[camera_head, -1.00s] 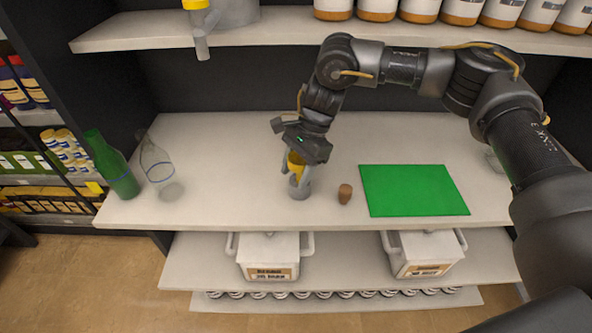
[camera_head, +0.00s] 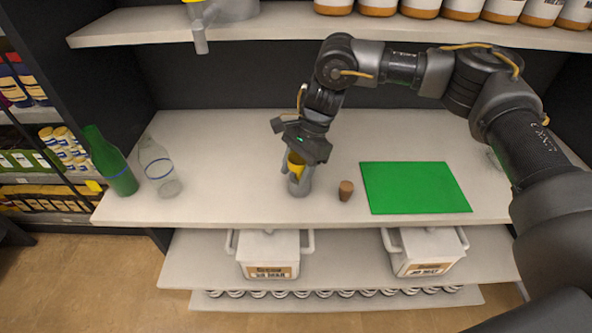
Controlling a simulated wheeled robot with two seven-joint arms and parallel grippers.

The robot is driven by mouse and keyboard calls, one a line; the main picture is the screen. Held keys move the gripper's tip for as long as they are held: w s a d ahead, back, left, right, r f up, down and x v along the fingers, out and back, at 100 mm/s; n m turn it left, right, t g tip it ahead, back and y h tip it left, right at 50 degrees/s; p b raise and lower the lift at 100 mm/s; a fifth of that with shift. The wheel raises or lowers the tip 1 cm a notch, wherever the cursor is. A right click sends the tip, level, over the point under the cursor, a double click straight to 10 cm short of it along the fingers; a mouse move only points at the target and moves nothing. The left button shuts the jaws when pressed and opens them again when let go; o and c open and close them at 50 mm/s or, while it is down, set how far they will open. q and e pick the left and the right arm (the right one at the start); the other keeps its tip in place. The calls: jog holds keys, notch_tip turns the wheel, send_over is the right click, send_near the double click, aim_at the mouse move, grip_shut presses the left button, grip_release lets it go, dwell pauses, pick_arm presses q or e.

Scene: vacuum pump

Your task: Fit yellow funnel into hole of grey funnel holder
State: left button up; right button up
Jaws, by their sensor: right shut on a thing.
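My left gripper is not in the head view.
A green bottle (camera_head: 112,163) and a clear bottle (camera_head: 158,168) stand at left. An upper shelf (camera_head: 290,28) overhangs the back. The worktop's front edge is close.

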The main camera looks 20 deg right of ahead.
jog(key=shift+f, duration=0.35)
dwell(0.4)
jog(key=o, duration=1.1)
jog(key=shift+d, duration=0.15)
jog(key=shift+c, duration=0.2)
jog(key=shift+r, duration=0.1)
jog(key=shift+w+r+b, duration=0.1)
jog(key=shift+r+b, duration=0.2)
jog(key=b+v, duration=0.2)
jog(key=v, duration=0.6)
jog(key=shift+d+r, duration=0.25)
jog(key=shift+r, duration=0.1)
jog(key=shift+w+d+r, duration=0.1)
jog(key=shift+d+r, duration=0.15)
jog(key=shift+r, duration=0.4)
jog(key=shift+f, duration=0.1)
